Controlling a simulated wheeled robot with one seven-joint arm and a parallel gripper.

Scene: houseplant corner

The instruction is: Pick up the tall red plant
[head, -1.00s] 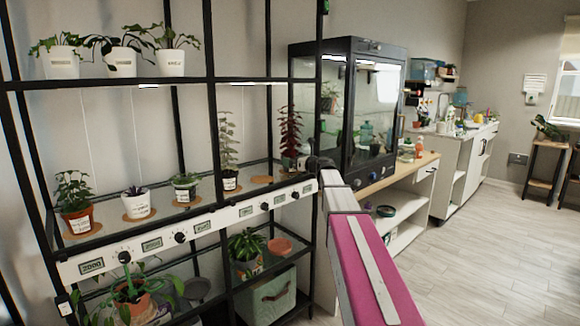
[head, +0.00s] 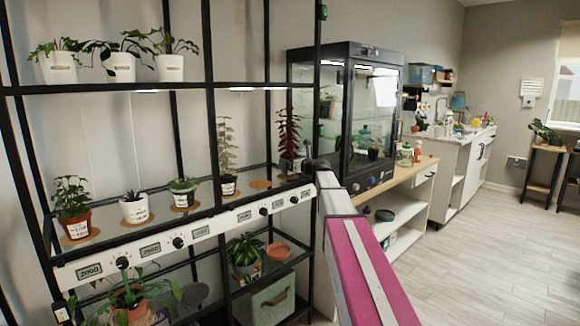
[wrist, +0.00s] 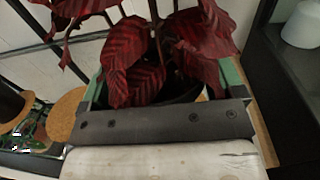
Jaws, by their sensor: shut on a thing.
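The tall red plant (head: 289,130) stands upright at the right end of the lit middle shelf, in a dark pot (head: 289,166) with a pale label. The wrist view shows its dark red, striped leaves (wrist: 135,75) close up, hanging over the pot rim (wrist: 186,93). My gripper (wrist: 168,88) is shut on the pot, with a green-lined finger at each side. In the head view the gripper is small and partly hidden behind my arm. A cork mat shows just under the pot; whether the pot touches it is hard to tell.
An empty cork mat (head: 261,184) lies left of the pot. A tall pale plant (head: 227,155) and several other pots stand farther left. A black post (head: 318,90) rises just right of the red plant, with a glass cabinet (head: 350,110) beyond. Open floor lies right.

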